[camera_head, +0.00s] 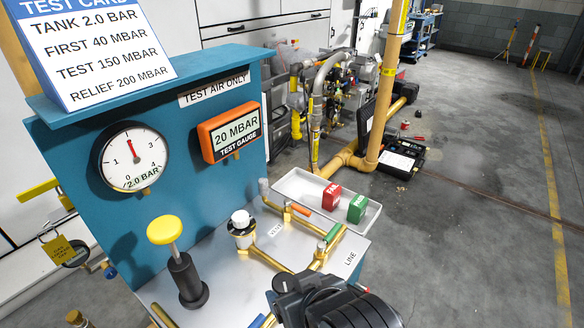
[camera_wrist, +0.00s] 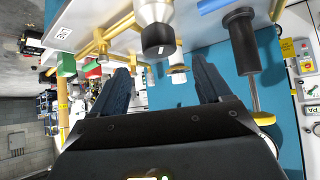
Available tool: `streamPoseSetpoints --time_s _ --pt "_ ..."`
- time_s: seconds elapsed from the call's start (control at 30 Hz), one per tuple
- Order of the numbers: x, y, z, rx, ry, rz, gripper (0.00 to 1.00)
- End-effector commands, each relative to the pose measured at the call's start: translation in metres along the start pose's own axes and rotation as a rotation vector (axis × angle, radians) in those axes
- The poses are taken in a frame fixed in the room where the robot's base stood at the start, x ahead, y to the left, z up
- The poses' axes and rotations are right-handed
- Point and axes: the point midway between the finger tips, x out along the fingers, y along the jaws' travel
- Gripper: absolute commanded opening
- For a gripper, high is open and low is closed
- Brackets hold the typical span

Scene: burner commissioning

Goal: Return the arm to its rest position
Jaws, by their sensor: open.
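My gripper (camera_wrist: 162,82) shows in the wrist view with its two dark fingers spread apart and nothing between them. In the head view the black end of my arm (camera_head: 335,302) is at the bottom centre, over the front of the white bench top (camera_head: 222,290); its fingertips cannot be made out there. Brass pipework (camera_head: 270,262) and a white-capped fitting (camera_head: 241,222) stand on the bench beyond the arm. In the wrist view a silver and black cylinder (camera_wrist: 156,28) is beyond the fingers, apart from them as far as I can tell.
A teal panel (camera_head: 228,82) carries a dial (camera_head: 131,157) and an orange test gauge (camera_head: 230,132) reading 20 MBAR. A yellow-knobbed plunger (camera_head: 165,230) stands at left. A white tray (camera_head: 288,186) holds red and green blocks.

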Motion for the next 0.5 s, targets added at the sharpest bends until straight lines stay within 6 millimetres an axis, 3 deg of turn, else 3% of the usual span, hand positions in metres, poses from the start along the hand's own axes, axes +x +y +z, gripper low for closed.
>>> streamPoseSetpoints --time_s 0.17,0.37,0.5 --pt "-0.003 0.005 0.017 0.014 0.012 0.008 0.77" --pt "-0.023 0.026 0.075 0.069 0.079 0.05 0.77" --pt "-0.05 0.039 0.115 0.109 0.142 0.09 0.77"
